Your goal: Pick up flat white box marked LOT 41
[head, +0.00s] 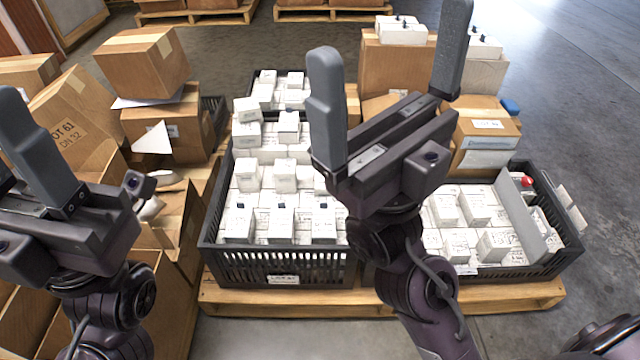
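No box here can be read as LOT 41, as most printing is too small. Flat white boxes (402,32) lie on a tall carton at the back right. Many small white boxes (285,176) fill the left black crate (280,268), whose front tag is hard to read. My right gripper (391,32) is raised, open and empty, in front of the cartons and between the crates in the picture. It hides part of both crates. My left gripper (14,108) is at the left edge, partly cut off, in front of brown cartons; its opening cannot be judged.
A right black crate (525,268) holds white boxes, a grey divider and a red-capped item. Both crates stand on a wooden pallet (300,301). Grey floor (585,130) is clear at right.

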